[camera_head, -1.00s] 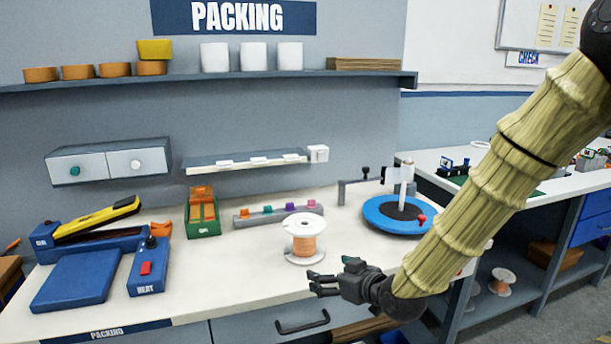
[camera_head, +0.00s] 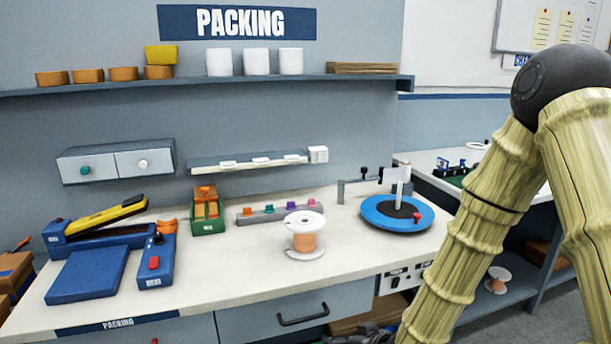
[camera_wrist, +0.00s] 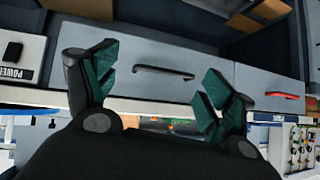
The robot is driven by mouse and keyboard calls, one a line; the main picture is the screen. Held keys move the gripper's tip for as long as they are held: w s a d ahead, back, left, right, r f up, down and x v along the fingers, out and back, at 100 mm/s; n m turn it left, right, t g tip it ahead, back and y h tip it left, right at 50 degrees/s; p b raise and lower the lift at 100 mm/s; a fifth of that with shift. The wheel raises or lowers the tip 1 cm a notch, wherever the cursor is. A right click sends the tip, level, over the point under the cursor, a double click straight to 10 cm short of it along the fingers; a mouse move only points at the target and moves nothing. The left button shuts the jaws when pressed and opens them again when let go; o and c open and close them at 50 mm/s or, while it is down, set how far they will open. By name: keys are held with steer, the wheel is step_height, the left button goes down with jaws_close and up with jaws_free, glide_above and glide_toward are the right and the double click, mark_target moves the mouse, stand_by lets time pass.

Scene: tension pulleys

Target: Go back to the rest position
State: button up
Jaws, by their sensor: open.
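My gripper (camera_wrist: 158,85) is open and empty in the wrist view, its two teal-padded fingers spread apart. Behind the fingers is a grey drawer front with a dark handle (camera_wrist: 163,73). In the head view my arm hangs down at the right, and only a dark part of the gripper shows at the bottom edge, below the bench top and in front of the drawers. The spool of copper-coloured wire (camera_head: 304,235) stands upright on the bench, apart from my gripper.
The white bench top (camera_head: 235,277) carries a blue turntable (camera_head: 378,212), a blue heat sealer (camera_head: 84,275), a green box (camera_head: 208,226) and a rack of coloured pegs (camera_head: 265,216). A drawer handle (camera_head: 303,320) sticks out from the bench front. A second bench stands at the right.

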steer(key=s+d+f+m+g+h+p, duration=0.1)
steer(key=s+d+f+g, duration=0.15)
steer(key=s+f, duration=0.55)
steer(key=s+d+f+m+g+h+p, duration=0.1)
steer(key=s+d+f+m+g+h, duration=0.15)
steer(key=s+f, duration=0.45)
steer(key=s+d+f+g, duration=0.1)
steer(key=s+d+f, duration=0.2)
steer(key=s, duration=0.7)
steer(key=s+d+f+m+g+h+p, duration=0.1)
steer(key=s+d+f, duration=0.3)
steer(key=s, duration=0.5)
steer(key=shift+s+d+f+g, duration=0.15)
steer(key=shift+s+f+g, duration=0.3)
steer(key=shift+g, duration=0.35)
steer(key=shift+w+h, duration=0.1)
steer(key=shift+h, duration=0.15)
